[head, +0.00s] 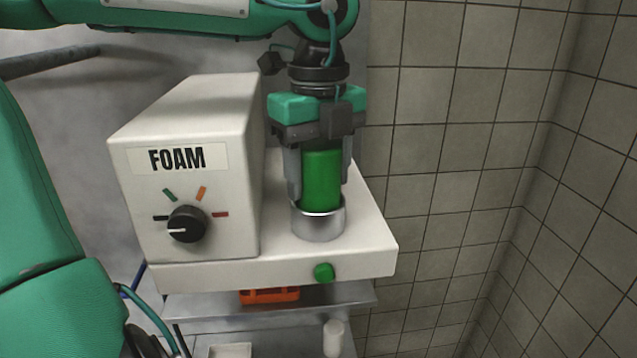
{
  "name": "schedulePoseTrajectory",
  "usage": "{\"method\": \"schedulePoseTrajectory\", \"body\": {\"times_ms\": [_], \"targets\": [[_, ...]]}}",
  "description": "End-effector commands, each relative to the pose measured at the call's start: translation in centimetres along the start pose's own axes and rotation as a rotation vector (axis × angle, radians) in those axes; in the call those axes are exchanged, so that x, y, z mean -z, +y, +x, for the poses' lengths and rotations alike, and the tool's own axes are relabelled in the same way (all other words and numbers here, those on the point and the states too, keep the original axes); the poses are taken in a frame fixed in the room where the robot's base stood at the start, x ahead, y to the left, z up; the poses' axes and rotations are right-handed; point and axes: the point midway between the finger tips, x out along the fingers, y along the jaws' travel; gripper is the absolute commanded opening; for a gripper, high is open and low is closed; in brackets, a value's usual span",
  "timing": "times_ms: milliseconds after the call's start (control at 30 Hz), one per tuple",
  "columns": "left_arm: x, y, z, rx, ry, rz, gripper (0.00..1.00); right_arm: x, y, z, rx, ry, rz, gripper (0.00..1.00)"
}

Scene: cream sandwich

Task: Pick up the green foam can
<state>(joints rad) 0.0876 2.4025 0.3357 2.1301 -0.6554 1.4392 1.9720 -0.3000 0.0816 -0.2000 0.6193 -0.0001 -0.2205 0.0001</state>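The green foam can (322,180) stands upright in a round metal holder (318,223) on the white machine's base. Its lower end is hidden inside the holder and its top is hidden by my gripper. My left gripper (321,190) points straight down over the can, with one finger on each side of it. The fingers lie close along the can's sides. I cannot tell whether they press on it or leave a small gap. My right gripper is not in view.
The white machine's FOAM housing (190,165) with a black dial (187,224) stands close left of the can. A green button (323,272) is on the base's front. Below are a metal shelf (350,294) and an orange object (270,296). A tiled wall (450,150) is at the right.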

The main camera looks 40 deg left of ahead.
Motion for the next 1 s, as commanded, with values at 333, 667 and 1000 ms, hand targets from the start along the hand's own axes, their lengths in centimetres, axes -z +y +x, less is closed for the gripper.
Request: {"method": "schedulePoseTrajectory", "body": {"times_ms": [333,667,1000], "targets": [[0.0,0.0,-0.1,0.001,0.000,0.000,0.18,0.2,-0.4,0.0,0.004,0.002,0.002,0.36],[0.0,-0.1,-1.3,0.004,-0.003,-0.003,0.18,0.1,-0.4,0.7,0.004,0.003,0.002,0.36],[0.0,-0.1,-6.6,0.006,-0.003,-0.003,0.18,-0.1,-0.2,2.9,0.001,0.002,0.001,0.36]]}}
